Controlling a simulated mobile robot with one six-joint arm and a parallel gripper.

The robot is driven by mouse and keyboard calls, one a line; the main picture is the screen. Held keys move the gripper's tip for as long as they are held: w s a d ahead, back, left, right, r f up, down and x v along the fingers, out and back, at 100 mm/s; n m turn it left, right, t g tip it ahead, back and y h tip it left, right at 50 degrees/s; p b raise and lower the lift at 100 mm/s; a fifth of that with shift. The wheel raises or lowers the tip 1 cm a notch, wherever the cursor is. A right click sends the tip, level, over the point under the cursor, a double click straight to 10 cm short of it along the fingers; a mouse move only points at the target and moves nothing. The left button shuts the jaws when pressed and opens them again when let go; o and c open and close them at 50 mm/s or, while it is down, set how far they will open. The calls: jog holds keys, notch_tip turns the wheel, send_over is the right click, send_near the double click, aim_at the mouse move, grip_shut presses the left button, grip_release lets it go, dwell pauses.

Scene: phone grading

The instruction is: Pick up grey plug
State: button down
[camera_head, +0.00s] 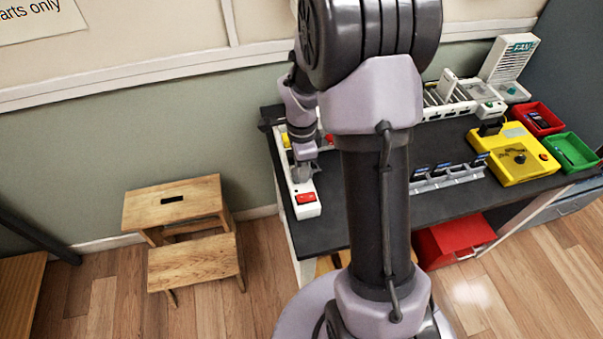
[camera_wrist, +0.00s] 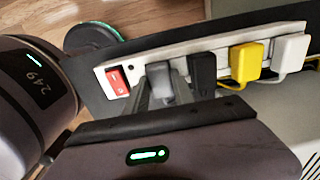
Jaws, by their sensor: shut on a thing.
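The grey plug (camera_wrist: 159,80) shows in the wrist view between my two fingers, at the end of the power strip nearest the red switch. My gripper (camera_wrist: 162,92) is shut on it. The plug looks seated in the white power strip (camera_wrist: 132,88), though its base is partly hidden by the fingers. In the head view, my gripper (camera_head: 302,173) is low over the strip (camera_head: 308,210) at the table's left edge, and the plug cannot be made out there.
Black (camera_wrist: 203,72), yellow (camera_wrist: 245,63) and white (camera_wrist: 290,52) plugs stand in a row beside the grey one. The red switch (camera_wrist: 118,81) is close on the other side. A yellow device (camera_head: 520,165) and red (camera_head: 540,118) and green (camera_head: 571,152) bins are at the table's right.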

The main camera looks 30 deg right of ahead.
notch_tip(320, 180, up, 4)
jog(key=shift+r+p, duration=0.1)
jog(key=shift+p, duration=1.15)
jog(key=s+p, duration=0.2)
jog(key=s, duration=1.4)
jog(key=shift+a+r, duration=0.15)
jog(key=shift+r, duration=0.3)
